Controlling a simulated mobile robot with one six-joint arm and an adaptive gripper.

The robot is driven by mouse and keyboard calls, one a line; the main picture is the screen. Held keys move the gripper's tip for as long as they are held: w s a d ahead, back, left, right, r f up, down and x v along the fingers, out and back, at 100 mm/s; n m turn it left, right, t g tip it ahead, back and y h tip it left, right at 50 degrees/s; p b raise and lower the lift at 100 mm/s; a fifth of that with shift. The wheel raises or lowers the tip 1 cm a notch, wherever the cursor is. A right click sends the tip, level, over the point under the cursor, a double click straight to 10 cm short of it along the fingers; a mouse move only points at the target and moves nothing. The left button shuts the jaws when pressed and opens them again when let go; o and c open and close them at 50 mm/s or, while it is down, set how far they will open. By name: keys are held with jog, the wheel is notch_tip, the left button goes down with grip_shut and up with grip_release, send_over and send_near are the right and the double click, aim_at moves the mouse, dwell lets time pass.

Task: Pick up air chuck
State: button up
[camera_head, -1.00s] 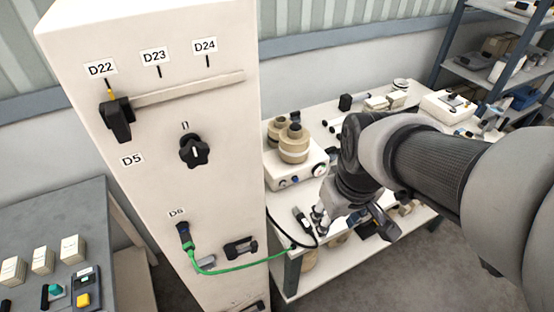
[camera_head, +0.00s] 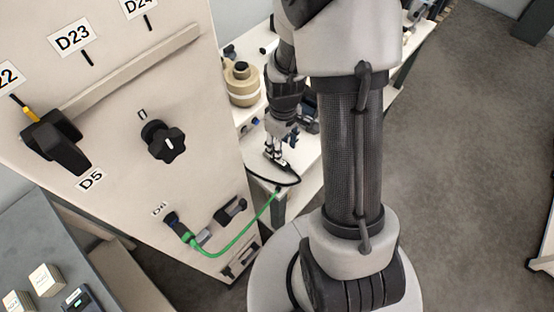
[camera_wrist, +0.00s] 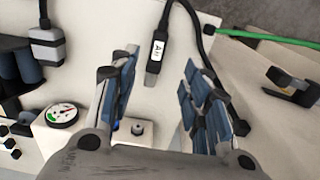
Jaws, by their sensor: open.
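The air chuck looks to be the slim dark connector (camera_wrist: 157,50) with a white label in the wrist view, its print only partly legible. It lies on a white tabletop, with a black hose leading from its upper end. My gripper (camera_wrist: 158,66) is open, pointing down, with its two padded fingers on either side of the chuck and no visible contact. The height of the fingers above the table is hard to tell. In the head view my gripper (camera_head: 276,152) is over the table's near corner, and the chuck is partly hidden there.
A green hose (camera_head: 238,246) joins the black hose at the table edge and runs to the cabinet (camera_head: 110,130). A pressure gauge (camera_wrist: 62,115) and a grey-black connector (camera_wrist: 47,42) lie left of my fingers. Tan stacked rings (camera_head: 241,84) stand behind.

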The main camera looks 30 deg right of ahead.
send_over(283, 163)
notch_tip(283, 163, down, 4)
jog(key=shift+w+a+f+b, duration=0.1)
jog(key=shift+w+a+b, duration=0.05)
jog(key=shift+b, duration=0.25)
jog(key=f+b, duration=0.1)
jog(key=f, duration=0.4)
jog(key=shift+d+f+b, duration=0.1)
jog(key=shift+d+b, duration=0.1)
jog(key=shift+b, duration=0.15)
jog(key=shift+c, duration=0.5)
grip_shut()
